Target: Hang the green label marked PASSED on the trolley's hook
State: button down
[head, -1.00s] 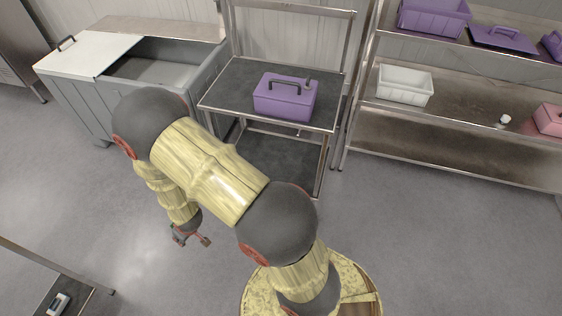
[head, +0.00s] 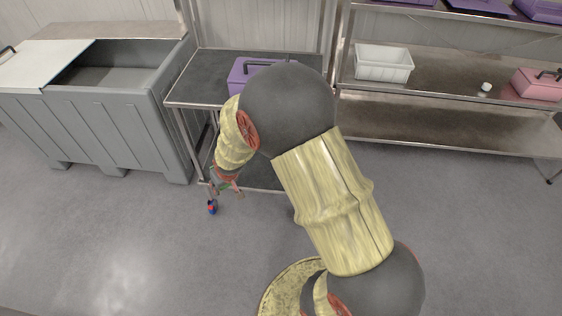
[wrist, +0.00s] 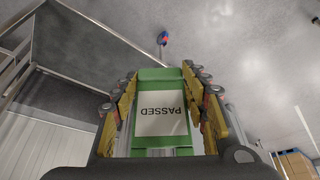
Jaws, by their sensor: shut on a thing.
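The trolley (head: 195,92) is a grey metal table with raised rails at the back of the head view. My gripper (head: 228,189) is low by its front left side, partly hidden by my arm. In the wrist view my gripper (wrist: 163,105) is shut on the green label (wrist: 160,74), whose white panel reads PASSED upside down. A small red and blue piece (head: 212,207) shows just below my gripper, and in the wrist view (wrist: 162,38) beyond the label, apart from it. I cannot tell whether it belongs to the hook. No hook is clearly seen.
A purple toolbox (head: 240,76) is on the trolley, partly behind my arm. A grey bin (head: 120,125) with a white lid stands to the left. A steel shelf (head: 440,135) with a white tub (head: 384,64) and pink box (head: 538,84) stands right. The front floor is clear.

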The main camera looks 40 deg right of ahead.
jog(key=s+d+r+m+h+p, duration=0.1)
jog(key=d+m, duration=0.3)
jog(key=d, duration=0.8)
jog(key=s+d+r+m+g+h+p, duration=0.1)
jog(key=s+d+r+m+h, duration=0.1)
jog(key=d, duration=0.9)
jog(key=shift+s+d+r+m+g, duration=0.35)
jog(key=shift+r+m, duration=0.3)
jog(key=shift+m, duration=0.55)
jog(key=shift+d, duration=0.1)
jog(key=shift+w+d+p, duration=0.7)
jog(key=shift+w+d, duration=1.05)
jog(key=shift+d, duration=0.3)
jog(key=shift+f+b, duration=0.85)
jog(key=shift+b, duration=0.1)
